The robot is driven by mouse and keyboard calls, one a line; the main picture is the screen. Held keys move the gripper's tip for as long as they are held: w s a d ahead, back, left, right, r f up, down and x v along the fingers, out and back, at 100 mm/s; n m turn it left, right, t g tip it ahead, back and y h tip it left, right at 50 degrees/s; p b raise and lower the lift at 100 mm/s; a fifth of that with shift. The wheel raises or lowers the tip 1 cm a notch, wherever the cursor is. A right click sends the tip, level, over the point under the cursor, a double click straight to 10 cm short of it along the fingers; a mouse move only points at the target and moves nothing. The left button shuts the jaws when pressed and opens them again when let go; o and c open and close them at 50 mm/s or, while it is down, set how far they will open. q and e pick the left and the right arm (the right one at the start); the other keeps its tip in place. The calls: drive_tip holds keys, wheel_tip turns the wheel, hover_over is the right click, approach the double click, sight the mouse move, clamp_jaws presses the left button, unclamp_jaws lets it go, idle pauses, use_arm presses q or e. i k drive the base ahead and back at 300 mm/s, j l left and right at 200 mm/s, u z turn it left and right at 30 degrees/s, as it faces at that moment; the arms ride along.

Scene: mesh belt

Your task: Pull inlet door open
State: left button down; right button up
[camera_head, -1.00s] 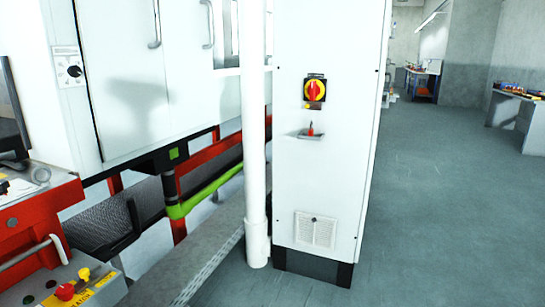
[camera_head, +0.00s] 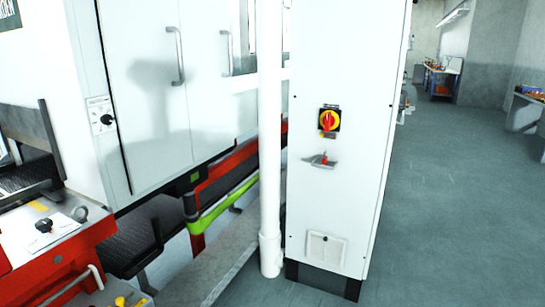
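A white machine with tall flat doors stands at the left. One door panel (camera_head: 150,100) has a grey vertical handle (camera_head: 178,56), and a second handle (camera_head: 227,48) shows further right. The doors look shut. I cannot tell which of them is the inlet door. A dark soft shadow lies across the door panels. Neither of my grippers is in view.
A tall white cabinet (camera_head: 345,190) with a red and yellow rotary switch (camera_head: 329,121) stands in the middle. A white pipe (camera_head: 270,150) runs beside it. A red console (camera_head: 55,255) with knobs is at lower left. Open grey floor (camera_head: 460,200) lies at right.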

sight(142, 43)
drive_tip(key=u, duration=1.25)
drive_tip(key=i+z, duration=0.25)
drive_tip(key=i, duration=1.15)
